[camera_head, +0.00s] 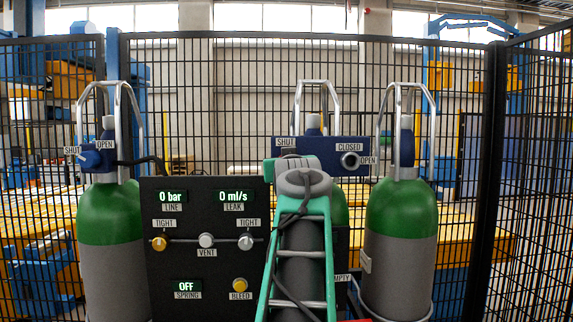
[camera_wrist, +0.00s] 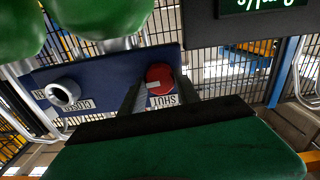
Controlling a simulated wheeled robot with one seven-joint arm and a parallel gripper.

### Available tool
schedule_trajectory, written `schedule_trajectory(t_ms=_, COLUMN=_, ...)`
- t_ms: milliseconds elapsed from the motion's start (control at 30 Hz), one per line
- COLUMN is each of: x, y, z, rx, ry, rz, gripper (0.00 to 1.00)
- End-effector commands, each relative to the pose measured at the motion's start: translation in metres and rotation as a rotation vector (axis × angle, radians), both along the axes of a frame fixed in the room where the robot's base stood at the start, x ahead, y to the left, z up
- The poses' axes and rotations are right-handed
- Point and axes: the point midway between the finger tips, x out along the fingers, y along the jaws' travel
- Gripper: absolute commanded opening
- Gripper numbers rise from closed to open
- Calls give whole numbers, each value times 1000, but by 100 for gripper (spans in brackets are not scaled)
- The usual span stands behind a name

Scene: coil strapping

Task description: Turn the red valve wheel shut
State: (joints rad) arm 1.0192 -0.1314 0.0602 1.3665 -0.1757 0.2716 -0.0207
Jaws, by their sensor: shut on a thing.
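The red valve wheel (camera_wrist: 158,77) shows in the wrist view on a dark blue block (camera_wrist: 105,80), with a pale mark on its face and a SHUT label (camera_wrist: 164,100) beside it. My gripper (camera_wrist: 160,86) has its dark fingers on either side of the wheel, shut on it.
Green-topped cylinders stand left (camera_head: 110,215), middle and right (camera_head: 400,215), with metal guard hoops. The left one has a blue valve (camera_head: 92,158). A black panel (camera_head: 205,265) reads 0 bar line, 0 ml/s leak and spring off. A mesh fence (camera_head: 225,100) stands behind.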

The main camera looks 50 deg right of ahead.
Motion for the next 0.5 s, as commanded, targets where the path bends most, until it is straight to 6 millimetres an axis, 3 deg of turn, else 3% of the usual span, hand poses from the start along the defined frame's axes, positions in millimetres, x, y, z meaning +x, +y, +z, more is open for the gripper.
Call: schedule_trajectory(t_ms=500, x=0, y=0, z=-3, rx=-204, ry=229, rz=0, gripper=0)
